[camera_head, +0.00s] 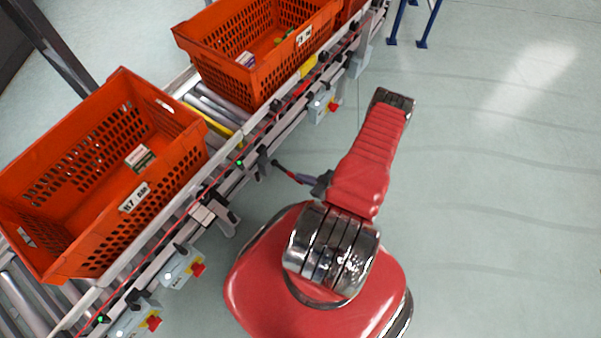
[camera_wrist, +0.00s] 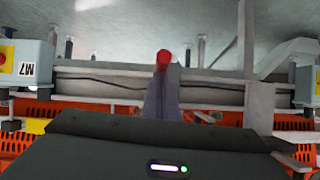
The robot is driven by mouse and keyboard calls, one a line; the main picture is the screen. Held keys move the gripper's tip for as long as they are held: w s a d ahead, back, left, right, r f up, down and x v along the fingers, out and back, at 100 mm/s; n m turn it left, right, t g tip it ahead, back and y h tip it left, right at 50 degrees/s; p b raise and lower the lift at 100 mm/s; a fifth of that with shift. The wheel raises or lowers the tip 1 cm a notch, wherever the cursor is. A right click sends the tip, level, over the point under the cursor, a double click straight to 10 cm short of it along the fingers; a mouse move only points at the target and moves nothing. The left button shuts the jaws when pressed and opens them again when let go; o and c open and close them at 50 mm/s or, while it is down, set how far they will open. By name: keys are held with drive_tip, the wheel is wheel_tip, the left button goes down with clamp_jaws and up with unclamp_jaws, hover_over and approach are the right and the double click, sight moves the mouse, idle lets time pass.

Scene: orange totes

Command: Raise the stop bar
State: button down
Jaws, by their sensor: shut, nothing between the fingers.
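A yellow bar (camera_head: 213,122), which looks like the stop bar, lies across the conveyor rollers in the gap between two orange totes. I cannot tell how high it sits. A yellow patch (camera_wrist: 36,126) shows at the left of the wrist view; I cannot tell whether it is the same bar. My gripper (camera_head: 276,163) points at the conveyor's near side rail, right of and below the bar in the head view, apart from it. In the wrist view its fingers (camera_wrist: 163,58) are together, with a red tip and nothing between them.
The near tote (camera_head: 168,166) holds a small box, and a farther tote (camera_head: 262,78) holds several small items. Control boxes with red buttons (camera_head: 184,265) stick out along the conveyor's side rail. One labelled M7 (camera_wrist: 24,66) is at left in the wrist view. The floor at right is clear.

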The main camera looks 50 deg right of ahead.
wheel_tip(320, 180, down, 8)
drive_tip(key=shift+w+a, duration=0.2)
drive_tip(key=shift+w, duration=0.1)
drive_tip(key=shift+w+f, duration=0.15)
drive_tip(key=shift+f, duration=0.1)
idle(0.3)
drive_tip(key=s+d, duration=0.2)
drive_tip(key=s, duration=0.9)
drive_tip(key=shift+s+d, duration=0.15)
drive_tip(key=shift+s, duration=0.1)
idle(0.5)
idle(0.6)
